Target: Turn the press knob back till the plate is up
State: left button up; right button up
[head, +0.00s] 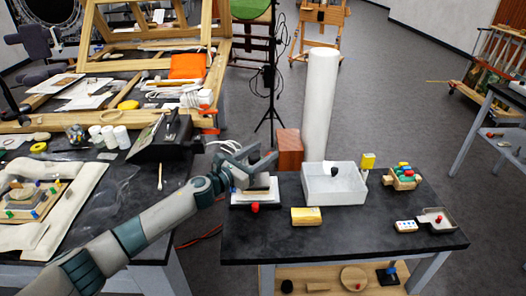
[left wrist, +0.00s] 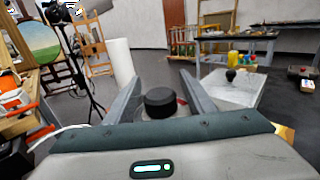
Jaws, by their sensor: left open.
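The press (head: 240,207) stands near the left end of the dark right-hand table, with a white base and a red ball at its front. My left gripper (head: 262,158) is over the press and hides much of its top. In the left wrist view the black round press knob (left wrist: 161,102) sits between the two open fingers of the left gripper (left wrist: 161,76), with gaps visible at both sides. A small red part shows just behind the knob. The plate's height is hard to tell from here. My right gripper is out of view.
A yellow block (head: 305,216) lies in front. A tall white column (head: 320,105) and a brown box (head: 289,149) are behind. A cluttered table lies left.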

pick_arm(q)
jog(key=shift+w+d, duration=0.25)
jog(key=shift+w, duration=0.05)
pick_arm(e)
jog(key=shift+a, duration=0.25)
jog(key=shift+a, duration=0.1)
pick_arm(q)
jog(key=c, duration=1.1)
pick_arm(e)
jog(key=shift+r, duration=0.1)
